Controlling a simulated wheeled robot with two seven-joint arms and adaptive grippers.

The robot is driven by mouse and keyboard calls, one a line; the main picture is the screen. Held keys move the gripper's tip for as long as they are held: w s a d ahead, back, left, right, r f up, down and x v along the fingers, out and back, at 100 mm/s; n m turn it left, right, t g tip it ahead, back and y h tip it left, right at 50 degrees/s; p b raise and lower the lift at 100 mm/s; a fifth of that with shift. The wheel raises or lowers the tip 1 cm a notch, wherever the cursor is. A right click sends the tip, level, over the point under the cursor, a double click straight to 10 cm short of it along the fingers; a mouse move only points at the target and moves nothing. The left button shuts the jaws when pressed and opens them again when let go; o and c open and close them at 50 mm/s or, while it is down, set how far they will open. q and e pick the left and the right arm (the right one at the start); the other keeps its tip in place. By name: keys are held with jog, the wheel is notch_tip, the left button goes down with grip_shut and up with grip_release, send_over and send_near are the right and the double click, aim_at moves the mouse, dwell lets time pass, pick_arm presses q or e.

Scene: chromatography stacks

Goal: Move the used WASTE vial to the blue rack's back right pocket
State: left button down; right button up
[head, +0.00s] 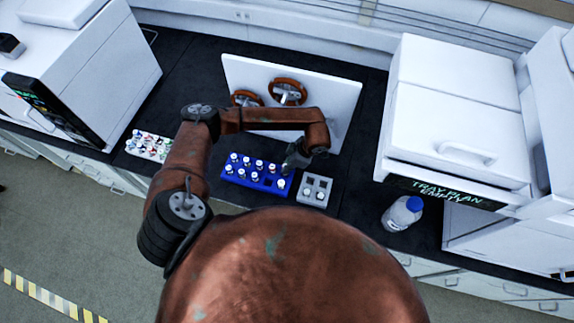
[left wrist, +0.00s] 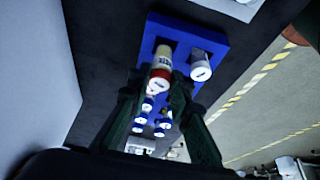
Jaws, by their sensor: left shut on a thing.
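The blue rack (head: 228,178) stands on the dark bench and holds several white-capped vials; it also shows in the left wrist view (left wrist: 222,42). My left gripper (head: 291,162) points down over the rack's right end. In the left wrist view its fingers (left wrist: 156,98) are shut on a vial (left wrist: 161,62) with a cream, dark-lettered label and a red-and-white cap. That vial is upright at the rack's end; I cannot tell whether its base is in a pocket. A white-capped vial (left wrist: 201,68) stands beside it in the rack. My right gripper is not in view.
A small grey rack (head: 327,182) with vials stands just right of the blue rack. A white rack of coloured vials (head: 149,145) is at left. A white panel (head: 335,98) stands behind. A blue-capped bottle (head: 402,214) and white instruments (head: 450,120) are at right.

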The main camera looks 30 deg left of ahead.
pick_arm(q)
jog(key=shift+f+b, duration=0.8)
jog(key=shift+f, duration=0.3)
jog(key=shift+f, duration=0.1)
jog(key=shift+f+b, duration=0.4)
jog(key=shift+b, duration=0.1)
jog(key=c, duration=1.7)
grip_release()
jog(key=shift+o, duration=0.8)
jog(key=shift+o, duration=1.2)
jog(key=shift+r, duration=0.15)
